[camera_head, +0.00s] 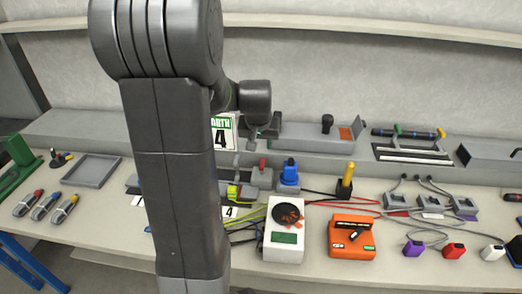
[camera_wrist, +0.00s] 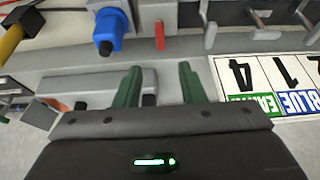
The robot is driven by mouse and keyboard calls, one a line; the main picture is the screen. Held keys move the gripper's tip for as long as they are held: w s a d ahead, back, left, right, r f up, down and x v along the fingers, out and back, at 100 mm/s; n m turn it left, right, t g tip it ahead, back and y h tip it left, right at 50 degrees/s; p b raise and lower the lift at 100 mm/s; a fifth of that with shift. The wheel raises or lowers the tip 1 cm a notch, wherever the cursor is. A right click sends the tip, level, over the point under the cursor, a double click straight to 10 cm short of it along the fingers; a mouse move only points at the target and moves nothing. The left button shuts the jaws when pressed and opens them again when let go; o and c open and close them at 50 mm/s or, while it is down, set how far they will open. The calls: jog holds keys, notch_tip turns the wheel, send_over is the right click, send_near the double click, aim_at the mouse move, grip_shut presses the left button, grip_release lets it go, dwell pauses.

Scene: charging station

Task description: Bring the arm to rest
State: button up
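My arm (camera_head: 170,150) stands upright across the left middle of the head view, and its wrist (camera_head: 255,98) bends off to the right above the bench. In the wrist view my gripper (camera_wrist: 160,85) shows two green fingers set well apart with nothing held between them. A grey block lies beyond the fingers; I cannot tell whether they touch it. In the head view the fingers cannot be made out.
The bench (camera_head: 110,235) holds a blue connector (camera_head: 289,172), a yellow-handled plug (camera_head: 347,180), a white meter (camera_head: 284,230), an orange box (camera_head: 352,237) and cables. A grey tray (camera_head: 91,171) sits left of my arm.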

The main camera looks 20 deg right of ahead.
aim_at(262, 163)
jog(key=shift+s+a+r, duration=0.15)
jog(key=shift+s+r, duration=0.1)
jog(key=shift+r, duration=0.3)
jog(key=p+x, duration=0.1)
jog(key=x, duration=1.3)
jog(key=shift+s+a, duration=0.1)
jog(key=shift+r, duration=0.1)
